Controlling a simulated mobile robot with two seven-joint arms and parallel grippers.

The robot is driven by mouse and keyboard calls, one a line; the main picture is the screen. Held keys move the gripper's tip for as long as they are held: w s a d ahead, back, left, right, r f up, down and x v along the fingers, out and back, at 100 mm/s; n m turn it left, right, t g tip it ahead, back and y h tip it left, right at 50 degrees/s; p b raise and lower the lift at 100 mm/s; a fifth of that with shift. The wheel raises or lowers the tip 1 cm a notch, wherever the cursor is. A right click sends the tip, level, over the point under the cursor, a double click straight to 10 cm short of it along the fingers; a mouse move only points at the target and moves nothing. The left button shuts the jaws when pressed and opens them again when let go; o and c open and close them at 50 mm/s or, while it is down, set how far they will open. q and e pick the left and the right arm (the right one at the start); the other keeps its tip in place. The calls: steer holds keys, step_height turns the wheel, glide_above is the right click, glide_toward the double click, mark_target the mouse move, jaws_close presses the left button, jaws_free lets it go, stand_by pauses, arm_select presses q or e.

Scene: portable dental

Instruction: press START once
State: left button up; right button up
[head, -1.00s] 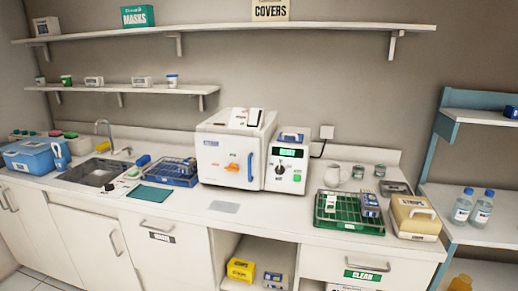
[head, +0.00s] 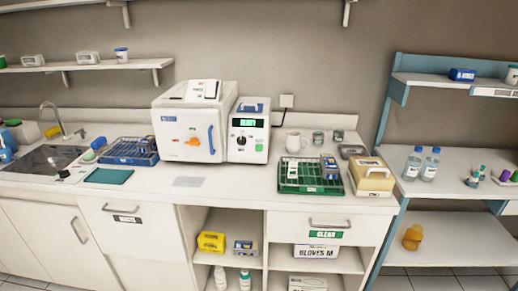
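The white sterilizer (head: 190,122) stands on the counter against the back wall, with a blue door handle and an orange knob on its front. Its control panel (head: 249,137) is on the right side. The panel has a lit green display (head: 244,122) that seems to read READY, a black dial (head: 242,140) below it, and a small green button (head: 259,148) at lower right. Any label on this button is too small to read, so I cannot confirm it is START. Neither of my grippers is in view.
A green rack (head: 283,187) and a tan box (head: 371,186) stand right of the sterilizer. A blue rack (head: 128,158) and a sink (head: 45,161) are to its left. The counter in front of the sterilizer is clear except for a flat grey sheet (head: 188,182).

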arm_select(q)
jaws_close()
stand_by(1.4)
